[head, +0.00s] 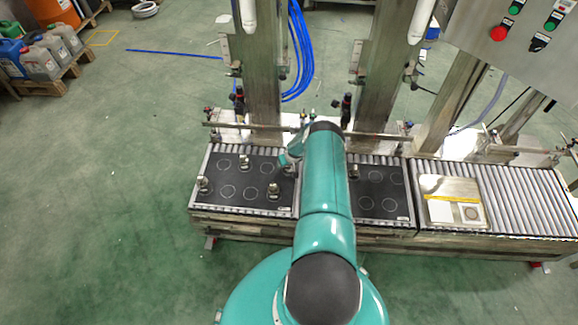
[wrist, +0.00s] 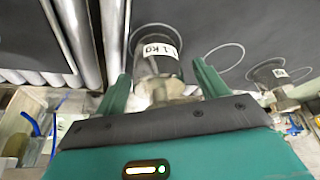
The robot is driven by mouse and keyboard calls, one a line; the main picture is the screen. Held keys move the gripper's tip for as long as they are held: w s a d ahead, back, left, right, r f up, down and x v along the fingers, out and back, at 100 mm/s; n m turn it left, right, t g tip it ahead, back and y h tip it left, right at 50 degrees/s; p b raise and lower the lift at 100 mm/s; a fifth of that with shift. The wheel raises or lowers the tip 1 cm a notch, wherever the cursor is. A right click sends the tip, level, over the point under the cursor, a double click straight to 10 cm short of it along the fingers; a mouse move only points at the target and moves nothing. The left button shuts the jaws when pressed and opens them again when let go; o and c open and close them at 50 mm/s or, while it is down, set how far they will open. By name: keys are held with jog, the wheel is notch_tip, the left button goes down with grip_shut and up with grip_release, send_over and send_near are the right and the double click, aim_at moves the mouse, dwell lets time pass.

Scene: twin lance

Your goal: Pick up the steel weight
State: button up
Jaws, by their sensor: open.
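A steel weight (wrist: 157,52) with a white label, apparently reading 1 kg, shows in the wrist view on a dark mat. My gripper (wrist: 161,70) is open, with one green finger on each side of this weight. The picture does not settle whether either finger touches it. A second labelled weight (wrist: 272,72) stands to the right, outside the fingers. In the head view, several small weights stand on the left black mat (head: 228,190), one of them at its left edge (head: 203,185). Another weight (head: 354,172) stands on the right mat (head: 382,205). My arm hides part of both mats.
A scale-like plate (head: 450,188) with a yellow strip lies on the roller conveyor (head: 525,200) at the right. Steel uprights (head: 255,75) and a rail stand behind the mats. A control panel (head: 520,40) overhangs at upper right. The green floor at left is largely clear.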

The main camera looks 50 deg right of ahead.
grip_shut()
jog(key=shift+w+d+r, duration=0.1)
jog(key=shift+r, duration=0.05)
dwell(0.4)
